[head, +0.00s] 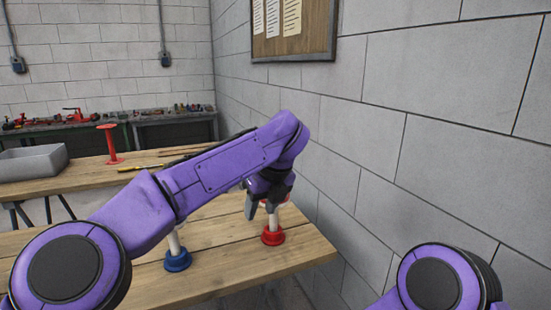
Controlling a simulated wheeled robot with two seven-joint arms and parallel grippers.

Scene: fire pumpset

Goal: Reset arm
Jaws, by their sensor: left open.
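My left arm (215,175) is purple and reaches from the lower left across the wooden table. Its dark left gripper (260,209) points down at the table's right part, with its fingers apart. Just beside and behind the fingers stands a pale post on a red round base (273,236), partly hidden by the gripper. I cannot tell whether the fingers touch it. A second pale post on a blue round base (177,260) stands to the left, its upper part hidden behind my arm. Of my right arm only a purple joint (440,280) shows at the lower right; its gripper is out of view.
The near wooden table (225,270) ends close to the grey block wall (440,140) on the right. Behind it, another wooden bench holds a grey tray (33,161) and a red stand (110,145). A tool-covered workbench (175,127) stands at the back.

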